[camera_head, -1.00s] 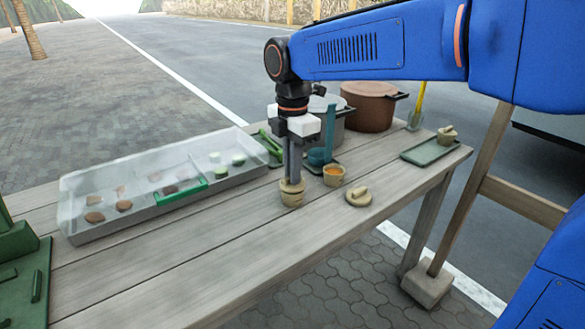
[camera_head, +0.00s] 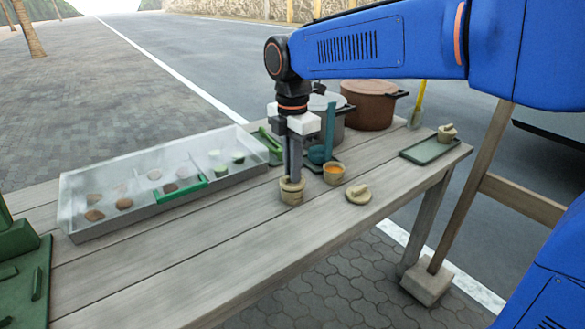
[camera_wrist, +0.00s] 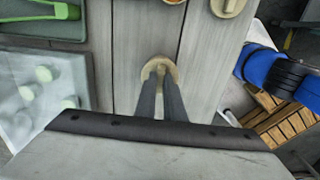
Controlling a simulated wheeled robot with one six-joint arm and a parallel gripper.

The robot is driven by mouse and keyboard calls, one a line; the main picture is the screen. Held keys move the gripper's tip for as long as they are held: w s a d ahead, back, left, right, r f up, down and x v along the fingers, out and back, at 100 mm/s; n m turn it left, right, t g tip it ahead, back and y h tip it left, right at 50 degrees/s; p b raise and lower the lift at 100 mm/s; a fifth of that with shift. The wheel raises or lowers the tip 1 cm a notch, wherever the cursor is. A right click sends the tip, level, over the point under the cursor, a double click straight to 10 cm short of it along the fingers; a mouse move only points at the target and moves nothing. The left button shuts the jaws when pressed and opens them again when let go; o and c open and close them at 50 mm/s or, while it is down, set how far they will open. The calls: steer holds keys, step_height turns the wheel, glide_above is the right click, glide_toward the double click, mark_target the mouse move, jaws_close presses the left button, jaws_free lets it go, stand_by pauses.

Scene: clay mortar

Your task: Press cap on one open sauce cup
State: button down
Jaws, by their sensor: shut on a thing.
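My gripper (camera_head: 292,178) points straight down over the table. It is shut on a tan cap (camera_wrist: 158,68), which sits at the top of a tan sauce cup (camera_head: 291,195). The fingers hide part of the cap, so I cannot tell whether it is fully seated. Just right of it stands an open cup with orange sauce (camera_head: 334,173). A loose tan cap with a ridge handle (camera_head: 358,193) lies on the table in front of that cup; it also shows at the top of the wrist view (camera_wrist: 228,5). A capped cup (camera_head: 447,133) stands on the green tray at the right.
A clear-sided tray (camera_head: 110,225) with food pieces and a green-handled tool lies at the left. Behind my gripper stand a grey pot (camera_head: 335,128) and a brown pot (camera_head: 370,105). The green tray (camera_head: 425,154) has free room.

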steer(key=shift+f, duration=0.45)
stand_by(1.1)
stand_by(0.3)
steer(key=c, duration=1.3)
jaws_free()
steer(key=shift+r, duration=3)
jaws_close()
